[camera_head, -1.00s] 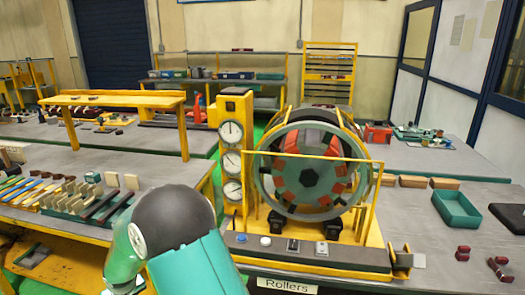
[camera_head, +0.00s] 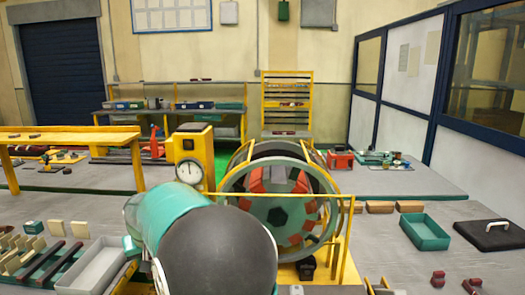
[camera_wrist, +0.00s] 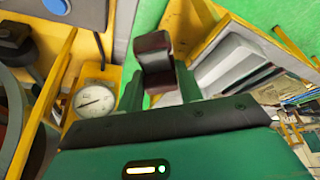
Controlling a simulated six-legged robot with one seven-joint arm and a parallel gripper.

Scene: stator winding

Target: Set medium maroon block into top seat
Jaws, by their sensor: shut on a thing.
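A maroon block (camera_wrist: 153,58) is held between the two fingers of my gripper (camera_wrist: 158,88) in the wrist view. The gripper is shut on it, above the floor and beside the yellow stand. In the head view my arm covers the lower left of the stator, and the gripper and held block are hidden. The stator (camera_head: 300,222) is a round ring with red and dark green segments inside a grey-green wheel on a yellow frame. A grey patch shows at the top of its face; I cannot tell whether it is the top seat. The block is apart from the stator.
A dial column (camera_head: 190,172) stands left of the stator; a dial (camera_wrist: 95,100) shows in the wrist view. A yellow rail crosses before the wheel. Two maroon pieces (camera_head: 438,278) lie at front right. A green tray (camera_head: 424,232) and a black case (camera_head: 490,236) are further right.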

